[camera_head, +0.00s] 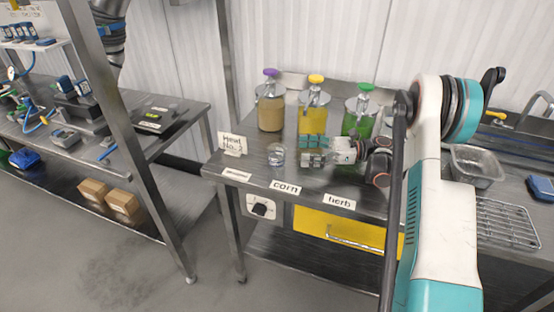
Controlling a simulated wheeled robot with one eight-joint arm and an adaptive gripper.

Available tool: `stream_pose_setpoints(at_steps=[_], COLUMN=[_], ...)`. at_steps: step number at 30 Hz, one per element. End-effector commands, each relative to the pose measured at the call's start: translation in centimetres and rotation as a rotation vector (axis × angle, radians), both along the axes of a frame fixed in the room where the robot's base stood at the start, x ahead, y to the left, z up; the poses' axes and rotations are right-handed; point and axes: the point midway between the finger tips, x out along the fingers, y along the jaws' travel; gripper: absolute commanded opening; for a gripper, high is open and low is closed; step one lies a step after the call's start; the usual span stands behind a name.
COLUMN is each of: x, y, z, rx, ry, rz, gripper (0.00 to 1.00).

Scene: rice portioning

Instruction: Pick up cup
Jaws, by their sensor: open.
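A small clear cup (276,155) stands upright on the metal table (255,180), near its left front part. My gripper (306,150) is just to the right of the cup, with its jaws pointing left toward it. The jaws are open and nothing shows between them. Whether a fingertip touches the cup is too small to tell. My arm reaches in from the right and hides part of the table behind it.
Three jars with coloured knobs stand behind: brown (271,108), yellow (313,115) and green (359,117). A label sign (233,144) stands left of the cup. Corn (286,188) and herb (339,202) labels line the front edge. A metal pan (476,165) and wire rack (507,222) lie right.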

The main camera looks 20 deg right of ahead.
Motion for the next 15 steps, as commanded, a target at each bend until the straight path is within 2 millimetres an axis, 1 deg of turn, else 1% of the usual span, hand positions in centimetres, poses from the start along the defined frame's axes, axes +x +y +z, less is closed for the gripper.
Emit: stream_pose_setpoints(at_steps=[1,3,6,9,15], x=[0.3,0.6,1.0,1.3,1.6], y=[1.1,2.3,3.6,4.3,5.2], z=[-0.2,-0.2,-0.1,-0.1,-0.2], rx=[0.000,0.000,0.001,0.001,0.001], ry=[0.000,0.000,0.000,0.000,0.000], rz=[0.002,0.002,0.001,-0.001,0.000], gripper=[0.71,0.71,0.71,0.71,0.71])
